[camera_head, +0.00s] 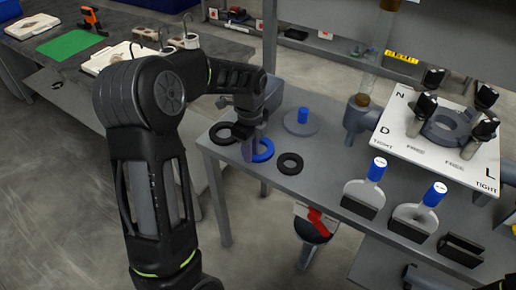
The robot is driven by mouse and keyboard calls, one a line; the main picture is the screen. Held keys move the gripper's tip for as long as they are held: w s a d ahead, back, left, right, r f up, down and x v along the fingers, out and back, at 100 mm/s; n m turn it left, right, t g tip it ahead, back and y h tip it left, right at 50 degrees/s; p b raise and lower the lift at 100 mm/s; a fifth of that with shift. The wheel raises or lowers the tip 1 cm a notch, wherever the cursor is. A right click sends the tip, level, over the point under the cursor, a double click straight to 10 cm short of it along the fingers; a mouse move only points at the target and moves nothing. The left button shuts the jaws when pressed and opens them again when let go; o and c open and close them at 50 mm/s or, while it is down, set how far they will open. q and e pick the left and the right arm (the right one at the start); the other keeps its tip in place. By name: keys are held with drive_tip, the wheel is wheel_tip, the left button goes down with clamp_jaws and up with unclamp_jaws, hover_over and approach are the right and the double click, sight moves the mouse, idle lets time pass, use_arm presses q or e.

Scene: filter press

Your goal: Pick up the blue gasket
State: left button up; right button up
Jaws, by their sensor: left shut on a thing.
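The blue gasket (264,153) is a ring at the left end of the grey bench, between two black gaskets. My left gripper (250,150) points down at the blue gasket's left side and is shut on it. The fingers hide part of the ring. I cannot tell whether the ring still touches the bench. My right gripper is not clearly in view; only a dark piece shows at the bottom right edge.
Black gaskets (290,163) and (222,133) lie either side on the bench (330,165). A grey disc with a blue knob (302,117) stands behind.

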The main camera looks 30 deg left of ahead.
use_arm(q)
clamp_jaws()
drive_tip(key=shift+r, duration=0.1)
wheel_tip(320, 180, up, 10)
idle(0.6)
drive_tip(key=shift+d+f, duration=0.1)
drive_tip(key=shift+f, duration=0.1)
idle(0.3)
